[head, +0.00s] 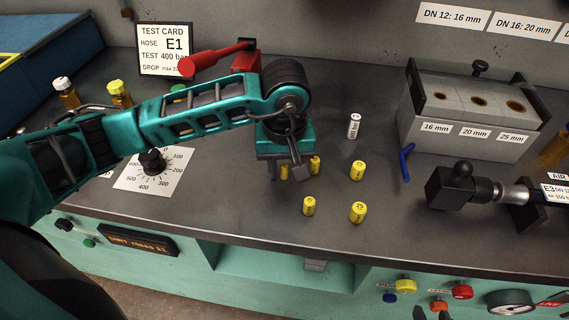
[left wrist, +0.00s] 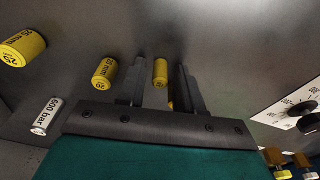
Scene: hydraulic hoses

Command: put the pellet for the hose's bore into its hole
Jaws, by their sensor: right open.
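In the left wrist view a yellow pellet (left wrist: 160,72) shows in the gap between the fingers, touching neither; another is partly hidden by a finger. The block (head: 470,110) has holes marked 16, 20 and 25 mm. My right gripper (head: 432,314) barely shows at the bottom edge, open.
A hose end fitting (head: 462,186) lies at the right. A test card (head: 163,50) reads E1. Wall signs (head: 452,17) pair DN sizes with millimetres.

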